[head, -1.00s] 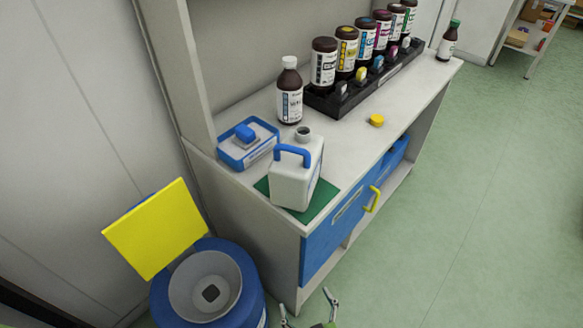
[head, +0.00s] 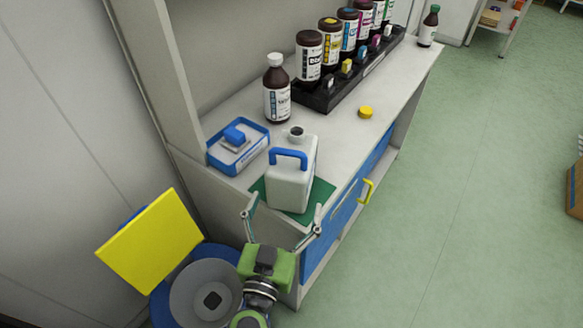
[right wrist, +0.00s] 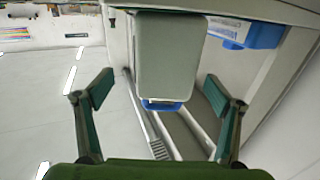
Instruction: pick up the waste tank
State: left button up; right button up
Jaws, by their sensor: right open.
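The waste tank (head: 290,189) is a white jug with a blue handle and an open grey neck. It stands upright on a green mat (head: 322,194) at the near end of the bench. My right gripper (head: 283,212) is open, its two fingers spread just in front of the tank in the head view. In the right wrist view the tank (right wrist: 170,60) appears centred beyond the open fingers (right wrist: 165,92), with its blue handle pointing down. No contact shows. My left gripper is not in view.
A blue-rimmed box (head: 237,146) stands beside the tank, with a brown bottle (head: 277,95) behind. A black rack (head: 345,80) holds several bottles. A yellow cap (head: 366,112) lies on the bench. A blue bin (head: 205,285) with a yellow panel (head: 150,242) stands at the lower left.

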aim_at(288, 195)
jog(key=x, duration=0.3)
jog(key=shift+w, duration=0.2)
jog(key=shift+a+r+p+x, duration=0.1)
jog(key=shift+a+p+x, duration=0.05)
jog(key=shift+x, duration=0.7)
jog(key=shift+a+r+p+x, duration=0.1)
jog(key=shift+a+x, duration=0.05)
jog(key=shift+x, duration=0.75)
jog(key=shift+a+r+p+x, duration=0.1)
jog(key=shift+a+p+x, duration=0.05)
jog(key=shift+x, duration=0.7)
jog(key=shift+w, duration=0.1)
jog(key=c, duration=1.4)
jog(key=shift+r, duration=0.1)
jog(key=shift+c, duration=1.3)
